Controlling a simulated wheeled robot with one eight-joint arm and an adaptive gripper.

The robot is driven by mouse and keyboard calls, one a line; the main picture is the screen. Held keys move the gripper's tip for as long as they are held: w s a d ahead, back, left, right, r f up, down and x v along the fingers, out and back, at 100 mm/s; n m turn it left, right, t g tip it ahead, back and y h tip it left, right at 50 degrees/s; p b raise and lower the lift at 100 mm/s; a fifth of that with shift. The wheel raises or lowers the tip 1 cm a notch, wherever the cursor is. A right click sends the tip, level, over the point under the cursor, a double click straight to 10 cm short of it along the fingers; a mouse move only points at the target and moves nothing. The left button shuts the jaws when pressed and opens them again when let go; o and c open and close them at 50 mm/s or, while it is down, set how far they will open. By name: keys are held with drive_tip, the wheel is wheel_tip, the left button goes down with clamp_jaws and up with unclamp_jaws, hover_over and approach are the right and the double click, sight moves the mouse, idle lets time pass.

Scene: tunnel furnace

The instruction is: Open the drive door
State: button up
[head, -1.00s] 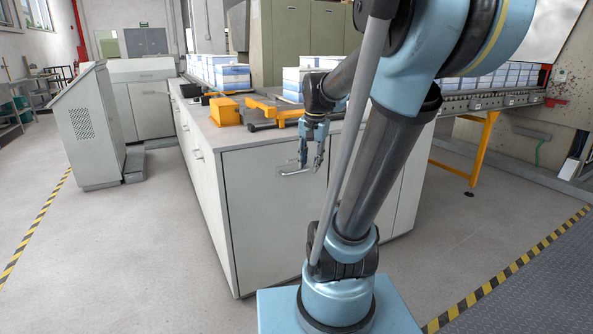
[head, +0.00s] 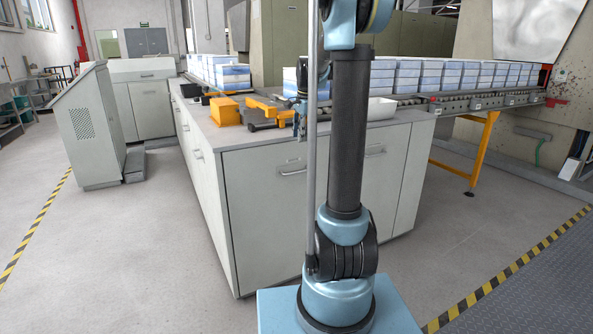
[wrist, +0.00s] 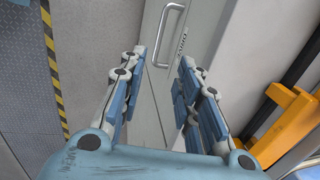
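In the wrist view a grey door (wrist: 203,22) carries a metal bar handle (wrist: 161,35) with a label reading DRIVE (wrist: 182,42) beside it. My gripper (wrist: 161,62) is open and empty, its two fingers apart, with the handle showing ahead between and beyond the fingertips. I see no contact.
Yellow tools (head: 265,108) and a white tray (head: 382,108) lie on the countertop. A conveyor with blue-white stacks (head: 455,75) runs behind, on a yellow leg (head: 485,145). A grey console (head: 88,130) stands left. Floor at the front is clear.

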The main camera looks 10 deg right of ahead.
approach(297, 167)
drive_tip(key=s+f, duration=0.1)
drive_tip(key=f, duration=0.4)
drive_tip(key=s+a+f, duration=0.1)
drive_tip(key=f, duration=0.1)
drive_tip(key=shift+s+f, duration=0.4)
